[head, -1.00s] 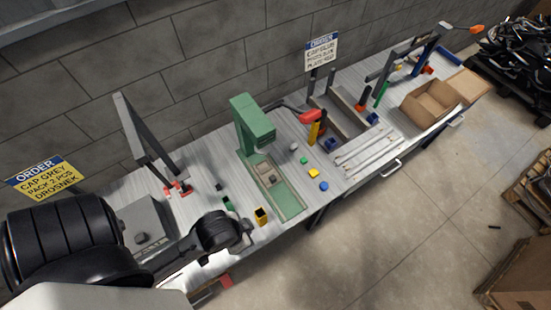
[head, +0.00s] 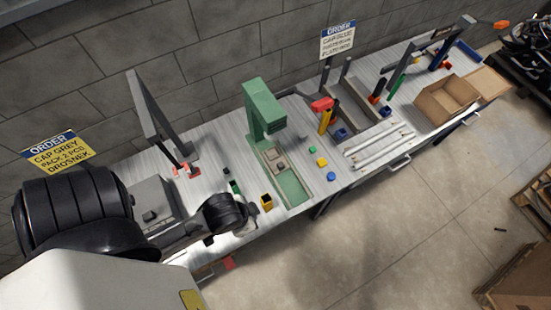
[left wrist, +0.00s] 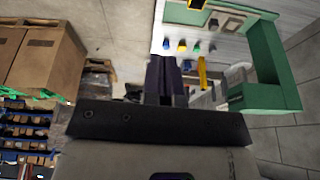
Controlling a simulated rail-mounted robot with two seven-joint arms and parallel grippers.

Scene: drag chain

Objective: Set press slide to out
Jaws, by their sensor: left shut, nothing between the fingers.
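The green press (head: 263,105) stands on the bench in the head view, its column toward the wall. Its green base runs toward the front edge, and the grey press slide (head: 272,158) sits on it just in front of the press head, with bare green base (head: 294,190) in front. The left wrist view shows the press (left wrist: 272,75) tipped over at right and the slide (left wrist: 230,22) at top. My left gripper (left wrist: 163,78) is shut and empty, apart from the press. In the head view my arm hides its fingers. My right gripper is not in view.
A yellow bin (head: 267,202) and a green bin (head: 235,187) stand left of the press base. Small blue (head: 331,176) and yellow (head: 321,162) pieces lie to its right. A red-topped tool (head: 322,105) stands near the press. A cardboard box (head: 445,100) is farther right.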

